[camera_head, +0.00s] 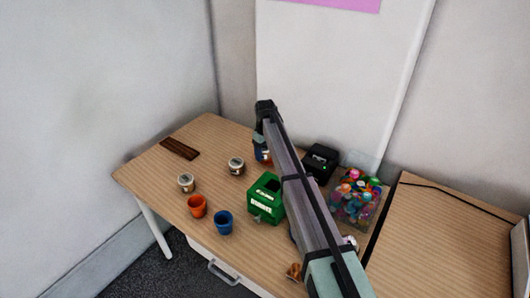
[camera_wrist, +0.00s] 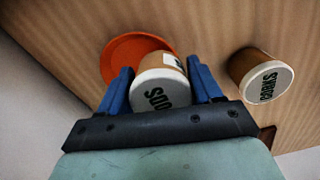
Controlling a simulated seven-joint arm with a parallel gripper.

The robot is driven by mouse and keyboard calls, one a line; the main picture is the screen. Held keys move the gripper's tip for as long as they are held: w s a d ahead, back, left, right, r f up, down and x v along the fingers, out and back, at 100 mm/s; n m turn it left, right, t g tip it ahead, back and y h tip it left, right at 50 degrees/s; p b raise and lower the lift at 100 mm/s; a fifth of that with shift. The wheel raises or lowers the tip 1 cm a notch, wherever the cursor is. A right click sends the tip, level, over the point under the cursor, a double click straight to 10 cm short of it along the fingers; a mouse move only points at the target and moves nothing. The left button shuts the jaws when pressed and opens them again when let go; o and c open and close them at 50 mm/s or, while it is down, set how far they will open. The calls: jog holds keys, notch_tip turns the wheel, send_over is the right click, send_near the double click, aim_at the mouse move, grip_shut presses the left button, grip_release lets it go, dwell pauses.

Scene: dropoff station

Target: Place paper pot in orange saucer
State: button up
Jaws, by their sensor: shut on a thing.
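My gripper (camera_wrist: 159,68) has blue fingers on both sides of a paper pot (camera_wrist: 157,92) and is shut on it. The pot has a tan side and a white end with dark letters, partly cut off by the gripper body. The orange saucer (camera_wrist: 118,52) lies on the table behind the pot, which covers its right part in the wrist view. I cannot tell whether the pot touches the saucer.
Another lettered pot (camera_wrist: 264,77) stands right of the gripper in the wrist view. On the table (camera_head: 150,188) are an orange cup (camera_head: 197,207), a blue cup (camera_head: 223,223), a green box (camera_head: 265,203), a black device (camera_head: 320,160) and a clear bin (camera_head: 345,214) of colourful items.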

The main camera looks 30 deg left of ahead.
jog(key=shift+f, duration=0.4)
jog(key=o, duration=1.1)
jog(key=shift+r, duration=0.1)
notch_tip(320, 180, up, 13)
jog(key=shift+f, duration=0.1)
dwell(0.4)
